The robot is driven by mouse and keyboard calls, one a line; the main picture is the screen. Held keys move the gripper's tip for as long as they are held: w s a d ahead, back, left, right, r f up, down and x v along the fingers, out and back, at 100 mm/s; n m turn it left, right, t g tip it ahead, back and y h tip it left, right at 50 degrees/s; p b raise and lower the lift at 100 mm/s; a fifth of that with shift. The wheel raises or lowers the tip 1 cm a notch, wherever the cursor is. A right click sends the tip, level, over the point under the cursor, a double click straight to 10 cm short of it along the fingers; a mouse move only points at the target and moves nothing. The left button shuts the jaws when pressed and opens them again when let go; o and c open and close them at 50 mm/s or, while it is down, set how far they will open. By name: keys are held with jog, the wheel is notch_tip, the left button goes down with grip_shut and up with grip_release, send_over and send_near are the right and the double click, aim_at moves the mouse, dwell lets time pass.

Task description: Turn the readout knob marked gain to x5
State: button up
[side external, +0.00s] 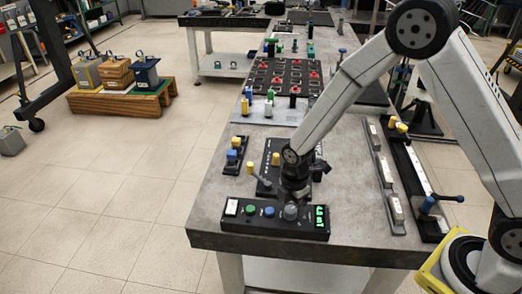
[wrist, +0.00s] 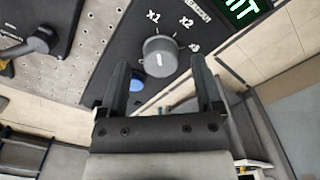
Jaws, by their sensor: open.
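The readout box (side external: 275,230) is a black panel at the table's near edge. Its round grey knob (side external: 291,213) sits beside a lit green display (side external: 320,217). In the wrist view the knob (wrist: 160,57) has a short white mark on its face, and x1, x2 and a partly readable third label are printed around it. I cannot tell for sure which label the mark points to. My gripper (wrist: 159,63) is open, with one finger to each side of the knob in the picture; contact cannot be told. In the side view my gripper (side external: 294,197) is just above the knob.
The panel also has a blue button (side external: 269,211), a green button (side external: 250,209) and a white switch (side external: 231,207). Behind it stand a yellow-tipped lever (side external: 251,168) and a black plate (side external: 268,160). Long rails (side external: 388,190) lie on the right.

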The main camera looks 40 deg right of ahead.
jog(key=shift+f, duration=0.65)
grip_shut()
